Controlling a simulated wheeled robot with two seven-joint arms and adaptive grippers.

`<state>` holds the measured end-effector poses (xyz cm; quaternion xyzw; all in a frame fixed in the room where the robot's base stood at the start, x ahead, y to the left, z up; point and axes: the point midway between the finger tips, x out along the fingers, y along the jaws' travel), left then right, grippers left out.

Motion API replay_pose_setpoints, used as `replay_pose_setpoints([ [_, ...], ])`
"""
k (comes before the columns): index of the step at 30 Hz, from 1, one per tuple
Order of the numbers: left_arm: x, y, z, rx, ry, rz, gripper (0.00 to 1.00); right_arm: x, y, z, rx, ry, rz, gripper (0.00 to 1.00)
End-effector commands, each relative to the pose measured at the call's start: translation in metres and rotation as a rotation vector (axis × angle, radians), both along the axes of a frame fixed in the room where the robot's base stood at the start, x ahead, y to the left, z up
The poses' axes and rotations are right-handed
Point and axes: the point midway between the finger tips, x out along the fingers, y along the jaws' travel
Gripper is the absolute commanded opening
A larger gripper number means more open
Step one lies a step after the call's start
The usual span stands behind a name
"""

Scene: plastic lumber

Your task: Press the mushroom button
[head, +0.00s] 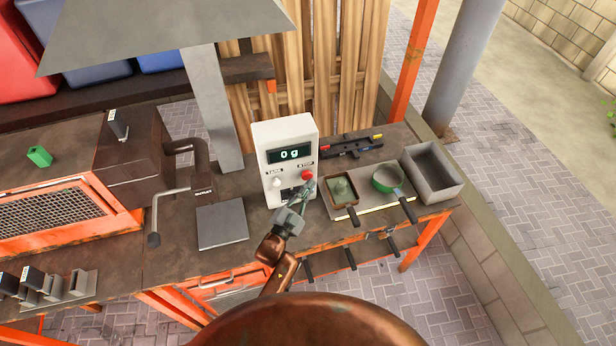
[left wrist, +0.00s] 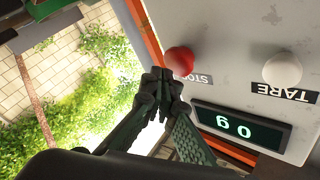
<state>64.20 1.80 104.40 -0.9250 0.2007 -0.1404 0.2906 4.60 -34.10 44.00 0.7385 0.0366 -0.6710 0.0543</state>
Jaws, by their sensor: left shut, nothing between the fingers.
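The red mushroom button (head: 307,175) sits on the front of a white control box (head: 263,132), beside the word STOP. In the left wrist view the red button (left wrist: 180,61) is at the top middle, just past my fingertips. My left gripper (head: 308,187) is shut and empty, its tips just below the button in the head view. In the left wrist view the left gripper (left wrist: 158,76) has its fingers together, close to the button; whether they touch it I cannot tell. My right gripper is not in view.
A white TARE button (head: 277,183) is left of the red one, under a display (head: 289,153) reading 0 g. A grey plate (head: 222,225) lies to the left. Pans, including a green one (head: 387,178), and a grey bin (head: 432,172) stand to the right.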

Motion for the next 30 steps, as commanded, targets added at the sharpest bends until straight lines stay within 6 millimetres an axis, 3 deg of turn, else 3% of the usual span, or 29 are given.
replay_pose_setpoints([
  [11, -0.003, -0.001, 0.000, -0.001, 0.000, -0.001, 0.00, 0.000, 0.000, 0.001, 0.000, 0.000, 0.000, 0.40],
  [30, -0.049, -0.016, 0.001, -0.002, -0.002, -0.001, 0.00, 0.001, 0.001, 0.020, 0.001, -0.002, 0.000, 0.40],
])
